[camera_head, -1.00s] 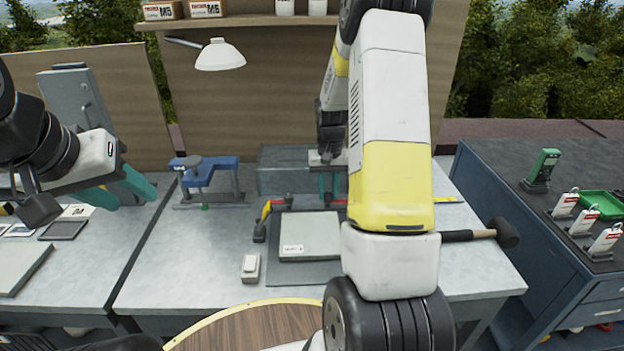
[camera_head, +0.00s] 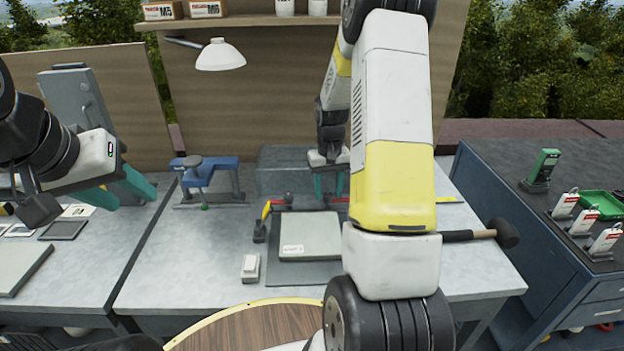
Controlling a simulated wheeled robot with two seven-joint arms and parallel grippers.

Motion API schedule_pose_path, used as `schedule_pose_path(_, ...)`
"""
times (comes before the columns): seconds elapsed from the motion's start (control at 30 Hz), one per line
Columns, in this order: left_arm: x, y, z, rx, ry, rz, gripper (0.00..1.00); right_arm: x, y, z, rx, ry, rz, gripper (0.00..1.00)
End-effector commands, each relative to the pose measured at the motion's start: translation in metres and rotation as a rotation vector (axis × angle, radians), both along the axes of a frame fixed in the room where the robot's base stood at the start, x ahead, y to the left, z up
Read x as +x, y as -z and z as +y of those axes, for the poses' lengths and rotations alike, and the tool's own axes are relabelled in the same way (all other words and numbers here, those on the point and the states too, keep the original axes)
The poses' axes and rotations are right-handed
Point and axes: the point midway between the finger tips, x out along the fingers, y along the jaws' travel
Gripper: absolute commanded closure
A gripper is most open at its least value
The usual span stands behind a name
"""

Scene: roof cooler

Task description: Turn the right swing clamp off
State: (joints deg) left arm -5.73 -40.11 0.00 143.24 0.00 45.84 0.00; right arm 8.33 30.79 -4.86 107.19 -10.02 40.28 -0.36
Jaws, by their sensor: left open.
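The left swing clamp (camera_head: 260,231), dark with a red and yellow arm, stands at the left edge of the grey plate (camera_head: 309,235). The right swing clamp is mostly hidden behind my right arm; a red bar (camera_head: 342,201) shows near the plate's back right corner. My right gripper (camera_head: 329,193) points down there, its teal fingers apart on either side of a gap at the red bar. I cannot tell if they touch it. My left gripper (camera_head: 117,192) is open and empty over the left bench.
A clear box (camera_head: 285,172) is behind the plate. A small white switch box (camera_head: 250,267) is in front. A black mallet (camera_head: 505,233) lies at right. A lamp (camera_head: 219,55) hangs above.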

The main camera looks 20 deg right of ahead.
Motion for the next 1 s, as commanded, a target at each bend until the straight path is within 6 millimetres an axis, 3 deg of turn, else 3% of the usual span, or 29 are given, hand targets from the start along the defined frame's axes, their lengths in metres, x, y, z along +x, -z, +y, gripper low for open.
schedule_pose_path(0.37, 0.0, 0.0, 0.0, 0.0, 0.0, 0.0, 0.54, -0.001, -0.003, 0.0, 0.0, 0.0, 0.002, 0.53)
schedule_pose_path(0.73, 0.0, 0.0, 0.0, 0.0, 0.0, 0.0, 0.54, 0.0, -0.061, 0.0, 0.0, 0.0, -0.001, 0.53)
schedule_pose_path(1.0, 0.0, 0.0, 0.0, 0.0, 0.0, 0.0, 0.54, -0.001, -0.077, 0.0, 0.0, 0.0, 0.003, 0.53)
